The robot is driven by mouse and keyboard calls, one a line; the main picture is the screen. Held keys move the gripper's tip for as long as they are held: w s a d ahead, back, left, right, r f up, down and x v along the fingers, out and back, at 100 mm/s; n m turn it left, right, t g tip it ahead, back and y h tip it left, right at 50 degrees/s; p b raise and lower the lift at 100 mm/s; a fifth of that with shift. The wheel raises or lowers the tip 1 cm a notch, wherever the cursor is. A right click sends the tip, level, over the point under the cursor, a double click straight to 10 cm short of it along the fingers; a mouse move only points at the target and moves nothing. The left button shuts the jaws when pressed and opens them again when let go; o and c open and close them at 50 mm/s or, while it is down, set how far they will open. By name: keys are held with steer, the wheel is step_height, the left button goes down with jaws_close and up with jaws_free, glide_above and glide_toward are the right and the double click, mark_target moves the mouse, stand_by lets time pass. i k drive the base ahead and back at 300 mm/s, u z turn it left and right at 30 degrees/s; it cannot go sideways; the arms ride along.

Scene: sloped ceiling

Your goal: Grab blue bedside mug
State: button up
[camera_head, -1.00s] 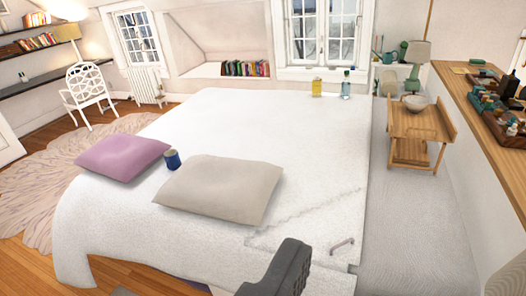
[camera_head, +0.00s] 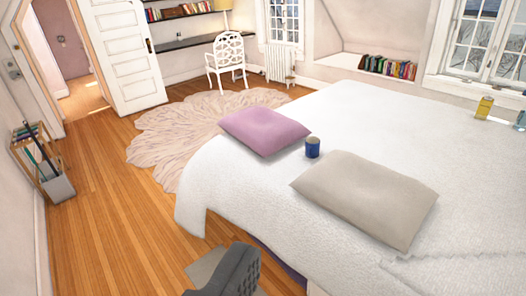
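A small blue mug (camera_head: 312,147) stands upright on the white bed (camera_head: 370,112). It sits between a purple pillow (camera_head: 264,131) on its left and a beige pillow (camera_head: 366,199) on its right. My gripper (camera_head: 232,272) shows only in part at the bottom of the view, as a dark grey piece over the floor in front of the bed. It is well apart from the mug. Its two fingers cannot be made out, and nothing is seen held in it.
Open wooden floor (camera_head: 118,215) lies left of the bed, with a pale shaggy rug (camera_head: 180,135) beyond. A white chair (camera_head: 227,62) stands by the desk. A grey bin (camera_head: 58,188) stands at the left wall.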

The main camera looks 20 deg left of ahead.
mark_target(311, 149)
steer(key=u, duration=0.7)
steer(key=i, duration=1.95)
steer(key=u, duration=0.25)
steer(key=i, duration=1.45)
steer(key=z, duration=0.25)
